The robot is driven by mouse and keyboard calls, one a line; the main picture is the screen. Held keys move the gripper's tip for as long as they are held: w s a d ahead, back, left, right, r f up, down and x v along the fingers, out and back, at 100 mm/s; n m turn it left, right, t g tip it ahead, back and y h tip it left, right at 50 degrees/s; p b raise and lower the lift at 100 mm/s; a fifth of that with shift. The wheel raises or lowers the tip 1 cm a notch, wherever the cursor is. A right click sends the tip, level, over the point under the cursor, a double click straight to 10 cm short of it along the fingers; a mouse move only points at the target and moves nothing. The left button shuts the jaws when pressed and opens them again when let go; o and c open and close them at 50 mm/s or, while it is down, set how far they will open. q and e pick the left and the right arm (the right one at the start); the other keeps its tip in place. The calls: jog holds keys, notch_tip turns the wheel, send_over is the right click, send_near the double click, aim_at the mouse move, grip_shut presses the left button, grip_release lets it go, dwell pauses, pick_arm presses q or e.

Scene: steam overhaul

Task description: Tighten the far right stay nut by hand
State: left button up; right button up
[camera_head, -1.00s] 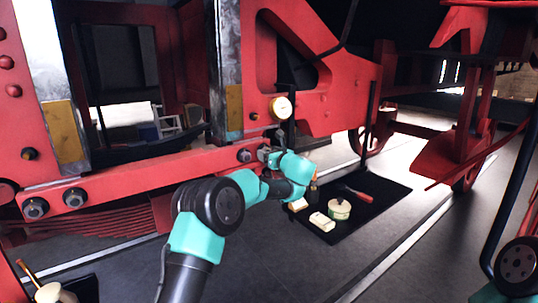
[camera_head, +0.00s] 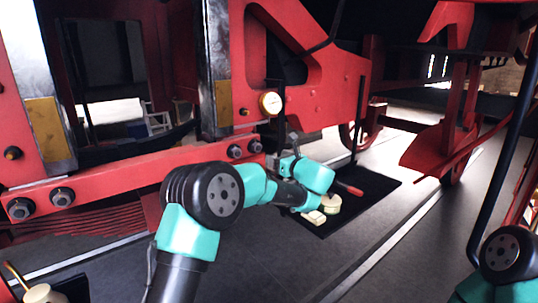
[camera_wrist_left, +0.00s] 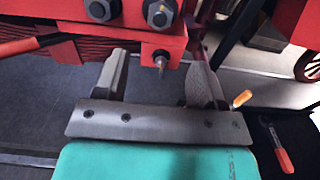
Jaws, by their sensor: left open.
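The far right stay nut (camera_head: 255,146) is a dark hex nut on the red beam (camera_head: 130,175), just right of another nut (camera_head: 234,151). In the left wrist view, the far right nut (camera_wrist_left: 160,15) shows at the top, beyond the fingertips and between their lines. My left gripper (camera_head: 282,150) is right of the nut in the head view and apart from it. In the left wrist view my left gripper (camera_wrist_left: 157,75) is open, with nothing between its fingers. My right gripper is not in view.
A red block with a small pin (camera_wrist_left: 161,60) hangs below the beam. A gauge (camera_head: 271,103) sits above the nuts. A dark mat (camera_head: 375,186) on the floor holds a red-handled tool (camera_head: 350,188) and a round tin (camera_head: 331,203). Two more nuts (camera_head: 61,196) are at the beam's left.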

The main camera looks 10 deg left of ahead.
pick_arm(q)
jog(key=v, duration=0.6)
jog(key=s+a+f+n+g+h, duration=0.1)
jog(key=s+a+f+g+h, duration=0.15)
jog(key=f, duration=0.85)
jog(key=s+a+f+n+g+h, duration=0.2)
jog(key=s+f+g+h, duration=0.15)
jog(key=f, duration=0.85)
jog(key=s+a+f+n+g+h, duration=0.1)
jog(key=s+a+f+g+h, duration=0.25)
jog(key=f, duration=0.75)
jog(key=s+f+n+g+h, duration=0.4)
jog(key=s+f+n+h, duration=0.45)
jog(key=s+f, duration=0.75)
jog(key=s+a+f+n+t, duration=0.2)
jog(key=s+a+n+t, duration=0.1)
jog(key=s+n, duration=1.2)
jog(key=shift+s, duration=0.15)
